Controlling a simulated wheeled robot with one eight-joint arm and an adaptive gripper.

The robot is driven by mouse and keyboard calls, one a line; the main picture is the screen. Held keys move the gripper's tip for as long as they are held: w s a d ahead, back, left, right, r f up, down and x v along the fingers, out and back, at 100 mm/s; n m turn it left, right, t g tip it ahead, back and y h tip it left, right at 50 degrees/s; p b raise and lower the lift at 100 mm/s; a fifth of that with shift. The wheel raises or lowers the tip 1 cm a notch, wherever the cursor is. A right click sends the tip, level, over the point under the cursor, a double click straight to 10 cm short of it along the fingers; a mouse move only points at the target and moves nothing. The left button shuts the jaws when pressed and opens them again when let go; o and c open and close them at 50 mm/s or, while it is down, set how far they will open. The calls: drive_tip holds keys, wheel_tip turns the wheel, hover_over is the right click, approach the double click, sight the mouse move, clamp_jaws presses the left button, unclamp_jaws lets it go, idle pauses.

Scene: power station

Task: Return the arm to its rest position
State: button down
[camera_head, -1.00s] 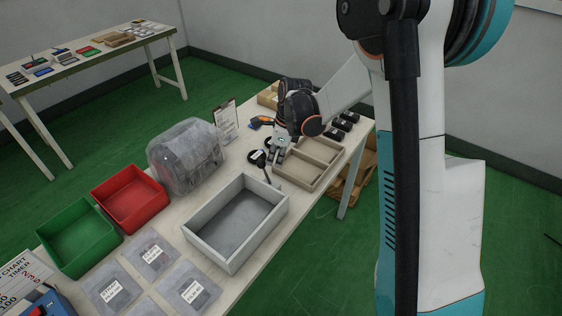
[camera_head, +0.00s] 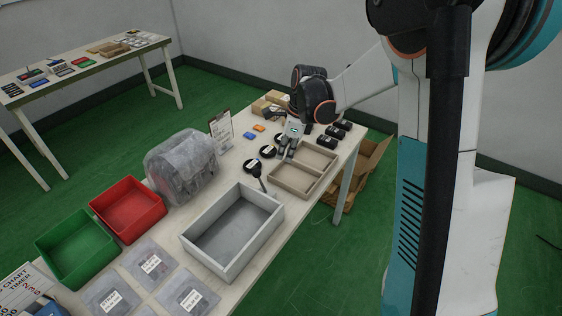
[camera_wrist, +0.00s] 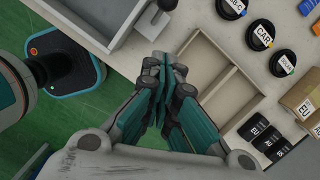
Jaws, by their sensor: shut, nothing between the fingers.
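My gripper (camera_head: 287,150) is over the far part of the white table (camera_head: 226,183), at the left edge of the beige two-compartment tray (camera_head: 325,175). In the wrist view my gripper (camera_wrist: 163,70) has its fingers together with nothing between them. The beige tray (camera_wrist: 243,92) lies just right of the fingers in that view. My arm reaches down from the upper right in the head view.
A grey bin (camera_head: 272,218), red bin (camera_head: 128,237) and green bin (camera_head: 78,272) stand nearer, beside a grey covered bag (camera_head: 183,165). Round labelled discs (camera_wrist: 260,35) and black blocks (camera_wrist: 253,128) lie around the tray. A cardboard box (camera_head: 372,160) is on the floor.

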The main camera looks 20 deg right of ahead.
drive_tip(key=s+a+r+n+t+h, duration=0.2)
drive_tip(key=s+a+r+n+t, duration=0.1)
drive_tip(key=s+r+n, duration=0.95)
drive_tip(key=s+r+n+t, duration=0.1)
drive_tip(key=s+n+t, duration=0.2)
drive_tip(key=s+n, duration=0.8)
drive_tip(key=shift+s+a, duration=0.3)
drive_tip(key=shift+s, duration=0.75)
drive_tip(key=shift+r, duration=0.1)
